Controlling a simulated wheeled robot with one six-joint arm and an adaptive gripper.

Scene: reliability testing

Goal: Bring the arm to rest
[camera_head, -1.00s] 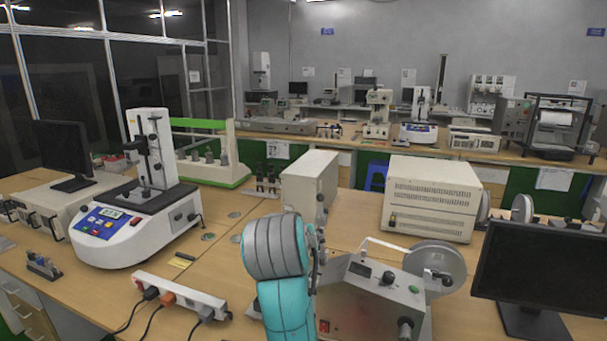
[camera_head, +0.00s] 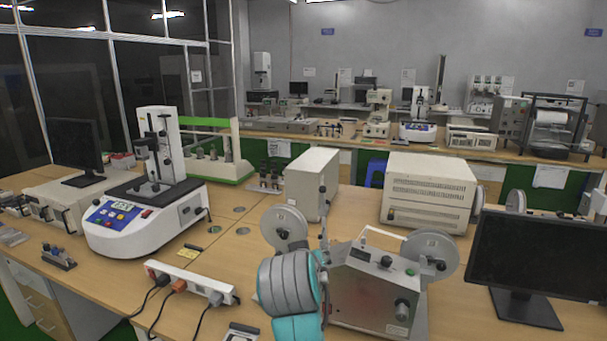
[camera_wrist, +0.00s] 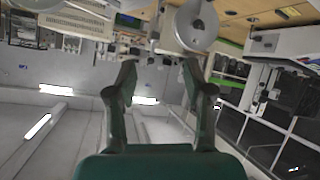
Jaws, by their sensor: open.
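My arm shows in the head view as a grey and teal link at the bottom centre, in front of the metal reel machine (camera_head: 375,290). My gripper is out of sight in the head view. In the wrist view my gripper (camera_wrist: 160,75) has its two dark green fingers spread apart, with nothing between them. The wrist picture is upside down, with the ceiling lights low in it and the benches along the top. A grey reel (camera_wrist: 197,25) shows beyond the fingertips, near the right finger.
A white test machine (camera_head: 145,220) and a power strip (camera_head: 190,281) stand on the left of the wooden bench. A cream box (camera_head: 430,195) and a narrower box (camera_head: 312,184) stand behind the reel machine. A black monitor (camera_head: 540,255) is at the right.

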